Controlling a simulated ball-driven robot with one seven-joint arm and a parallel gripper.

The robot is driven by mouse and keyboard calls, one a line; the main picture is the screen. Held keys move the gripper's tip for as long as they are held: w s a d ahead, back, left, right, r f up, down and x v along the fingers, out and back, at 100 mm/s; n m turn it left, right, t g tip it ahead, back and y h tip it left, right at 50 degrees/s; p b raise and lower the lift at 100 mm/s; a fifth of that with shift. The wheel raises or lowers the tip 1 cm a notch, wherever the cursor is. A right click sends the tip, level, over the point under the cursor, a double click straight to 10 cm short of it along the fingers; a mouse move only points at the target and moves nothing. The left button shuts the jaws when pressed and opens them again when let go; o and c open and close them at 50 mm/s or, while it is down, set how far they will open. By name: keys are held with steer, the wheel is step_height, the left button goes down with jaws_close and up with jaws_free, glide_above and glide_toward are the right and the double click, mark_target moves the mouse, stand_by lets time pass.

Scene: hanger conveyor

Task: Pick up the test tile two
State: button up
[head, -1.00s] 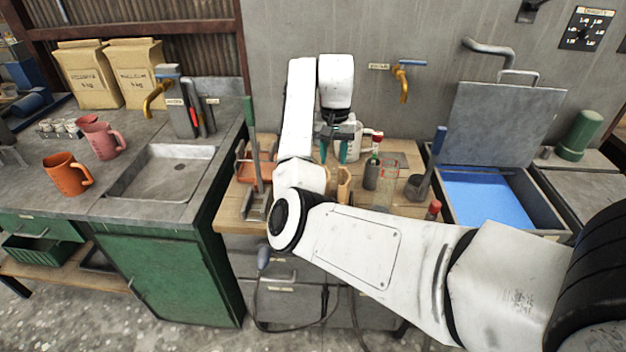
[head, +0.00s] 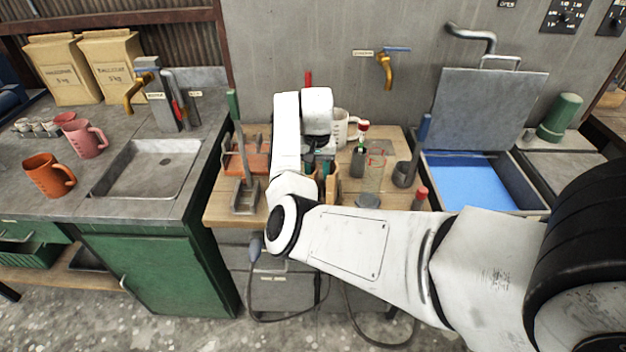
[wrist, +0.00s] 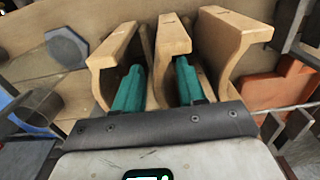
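Several tan, curved test tiles stand in a row on the wooden bench; the wrist view shows a left tile (wrist: 113,50), a middle tile (wrist: 172,42) and a right tile (wrist: 232,38). No number is readable on them, so which is tile two I cannot tell. My gripper (wrist: 158,72) has its two green fingers pointing down, one on each side of the middle tile. The fingers sit close to its faces; whether they press on it is unclear. In the head view my gripper (head: 318,166) is low over the bench, partly hiding the tiles.
A glass cylinder (head: 375,170), a dark bottle (head: 358,160) and a white jug (head: 343,128) stand close to the right of my gripper. A grey hexagonal piece (wrist: 67,47) lies beside the left tile.

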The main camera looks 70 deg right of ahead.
steer(key=shift+f, duration=0.25)
steer(key=shift+c, duration=0.5)
jaws_close()
